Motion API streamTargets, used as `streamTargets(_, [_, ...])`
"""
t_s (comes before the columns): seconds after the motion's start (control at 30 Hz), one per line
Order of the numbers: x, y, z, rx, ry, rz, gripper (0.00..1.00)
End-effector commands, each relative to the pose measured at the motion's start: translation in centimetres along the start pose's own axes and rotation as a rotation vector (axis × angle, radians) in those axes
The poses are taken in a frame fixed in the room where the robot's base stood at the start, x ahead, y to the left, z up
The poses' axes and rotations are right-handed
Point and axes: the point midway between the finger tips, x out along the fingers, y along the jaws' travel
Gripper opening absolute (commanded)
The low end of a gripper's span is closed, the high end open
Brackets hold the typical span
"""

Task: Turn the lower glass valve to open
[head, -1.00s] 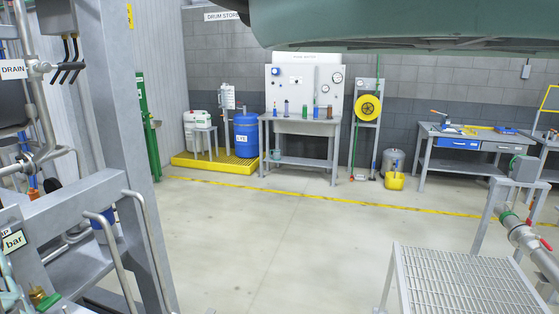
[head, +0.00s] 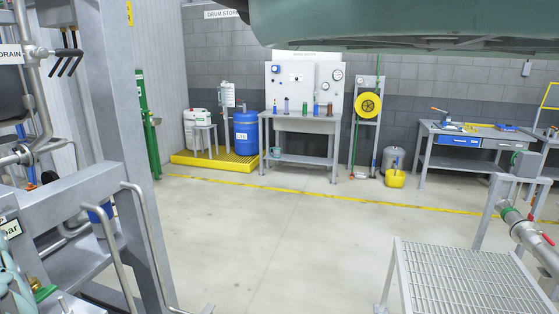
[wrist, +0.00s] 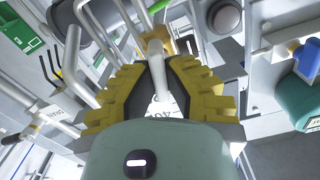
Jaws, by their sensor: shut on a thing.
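My gripper (wrist: 157,70) fills the middle of the wrist view, with its yellow and black fingers shut around a pale grey lever handle (wrist: 156,49). The handle stands between the two fingertips. A white tag with dark, upside-down lettering (wrist: 166,107) shows between the fingers, just below the handle. The handle appears to be the glass valve's lever, but the valve body is hidden, and I cannot tell whether it is open or closed. The fingers do not show clearly in the head view.
Metal pipes and frame posts (head: 115,120) crowd the left side. Black levers (head: 68,55) hang near a DRAIN sign (head: 10,54). A grated platform (head: 460,275) and a pipe with a red handle (head: 530,232) stand at right. The central floor (head: 260,235) is clear.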

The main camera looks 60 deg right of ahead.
Motion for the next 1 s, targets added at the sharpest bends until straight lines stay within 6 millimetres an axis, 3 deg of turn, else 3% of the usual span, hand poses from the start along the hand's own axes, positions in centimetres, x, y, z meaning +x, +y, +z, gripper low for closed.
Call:
streamTargets(0.87, [0.20, -0.37, 0.62, -0.240, -0.009, -0.012, 0.00])
streamTargets(0.9, [0.21, -0.41, 0.44, -0.242, -0.010, -0.012, 0.15])
streamTargets(1.0, [0.18, -0.36, 0.34, -0.241, -0.009, -0.010, 0.26])
